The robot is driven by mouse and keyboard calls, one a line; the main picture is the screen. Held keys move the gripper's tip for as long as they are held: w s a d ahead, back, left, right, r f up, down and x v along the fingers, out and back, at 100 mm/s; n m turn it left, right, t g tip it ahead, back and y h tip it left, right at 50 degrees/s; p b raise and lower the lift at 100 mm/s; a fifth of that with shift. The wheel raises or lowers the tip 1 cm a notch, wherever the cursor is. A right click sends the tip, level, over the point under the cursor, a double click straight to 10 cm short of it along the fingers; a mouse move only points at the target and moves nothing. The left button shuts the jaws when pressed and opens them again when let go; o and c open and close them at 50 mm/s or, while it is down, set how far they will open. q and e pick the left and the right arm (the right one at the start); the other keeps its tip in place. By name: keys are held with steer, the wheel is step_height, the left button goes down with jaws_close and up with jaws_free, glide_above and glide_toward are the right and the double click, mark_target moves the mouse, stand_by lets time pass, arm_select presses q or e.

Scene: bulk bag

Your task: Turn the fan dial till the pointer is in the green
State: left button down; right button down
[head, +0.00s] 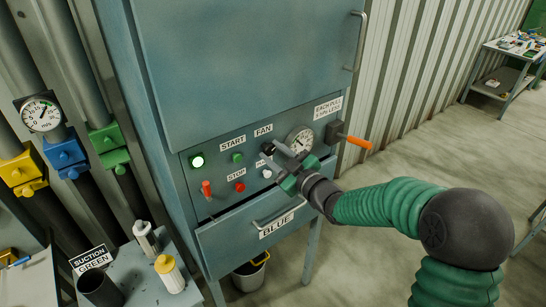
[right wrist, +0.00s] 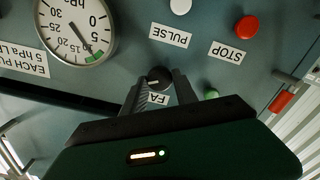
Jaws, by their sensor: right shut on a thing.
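The fan dial, a small black knob (right wrist: 157,76), sits between the fingertips of my right gripper (right wrist: 155,84) in the right wrist view, by the partly covered FAN label (right wrist: 158,98). My right gripper (head: 275,158) also shows at the panel in the head view, and it is shut on the dial. The round white gauge (head: 299,139) is to the right of the dial in the head view. It appears upside down in the right wrist view (right wrist: 70,28), where its dark pointer slants toward the short green band. Whether the tip lies inside the green is hard to tell. My left gripper is not in view.
On the blue cabinet's panel are a lit green lamp (head: 197,161), a green start button (head: 237,158), a red stop button (head: 240,187) and a red switch (head: 206,188). An orange-handled lever (head: 355,142) juts out at right. A drawer (head: 250,238) lies below.

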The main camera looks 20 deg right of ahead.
steer(key=c, duration=1.4)
jaws_free()
steer(key=shift+s+f, duration=0.1)
steer(key=shift+f, duration=0.15)
steer(key=o, duration=0.4)
steer(key=shift+s+r, duration=0.15)
steer(key=shift+d+r, duration=0.1)
steer(key=shift+s, duration=0.1)
steer(key=b+v, duration=0.3)
steer(key=v, duration=1.3)
steer(key=shift+s+d, duration=0.15)
steer(key=shift+s, duration=0.15)
